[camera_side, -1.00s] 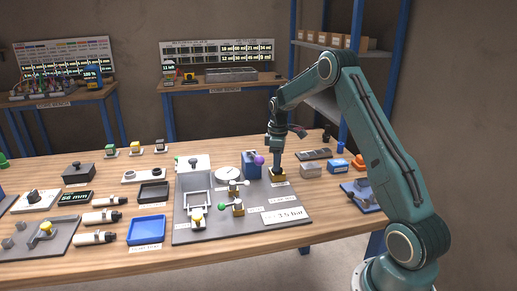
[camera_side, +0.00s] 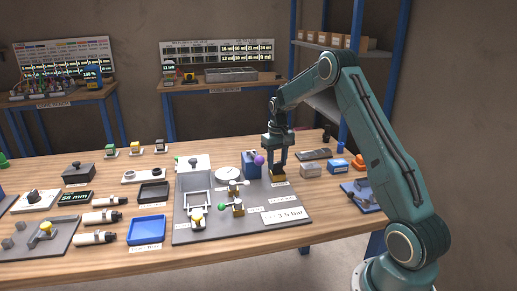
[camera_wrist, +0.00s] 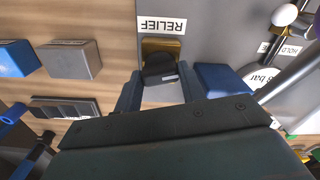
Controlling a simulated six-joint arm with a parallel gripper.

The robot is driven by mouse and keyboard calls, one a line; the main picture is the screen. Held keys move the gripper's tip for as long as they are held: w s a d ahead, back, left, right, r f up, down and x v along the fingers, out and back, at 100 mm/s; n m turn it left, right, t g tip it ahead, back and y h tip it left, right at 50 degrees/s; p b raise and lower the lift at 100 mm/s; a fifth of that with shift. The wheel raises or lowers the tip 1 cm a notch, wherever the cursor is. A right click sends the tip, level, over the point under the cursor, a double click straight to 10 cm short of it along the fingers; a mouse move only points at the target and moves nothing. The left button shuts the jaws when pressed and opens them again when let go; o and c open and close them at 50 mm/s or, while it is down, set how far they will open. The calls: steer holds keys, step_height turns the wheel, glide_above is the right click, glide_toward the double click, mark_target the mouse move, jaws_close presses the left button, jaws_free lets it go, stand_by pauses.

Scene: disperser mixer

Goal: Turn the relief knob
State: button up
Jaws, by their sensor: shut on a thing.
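The relief knob (camera_wrist: 160,68) is black and sits on a brass block (camera_wrist: 162,46) beside the RELIEF label (camera_wrist: 162,25) in the wrist view. In the side view the brass block (camera_side: 278,177) stands at the right back of the grey panel (camera_side: 255,221). My gripper (camera_side: 277,163) points straight down over it, with its fingers at the knob's height. In the wrist view my gripper (camera_wrist: 159,82) has one finger on each side of the knob and is shut on it. The knob is mostly hidden by the fingers in the side view.
A blue block with a purple-ended lever (camera_side: 259,160) stands close left of my gripper. Grey (camera_side: 311,169) and blue boxes (camera_side: 339,165) stand to the right.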

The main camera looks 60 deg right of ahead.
mark_target(277, 162)
steer(key=shift+m, duration=0.5)
steer(key=o, duration=1)
steer(key=shift+r, duration=0.2)
step_height(277, 162, up, 14)
steer(key=shift+f, duration=0.25)
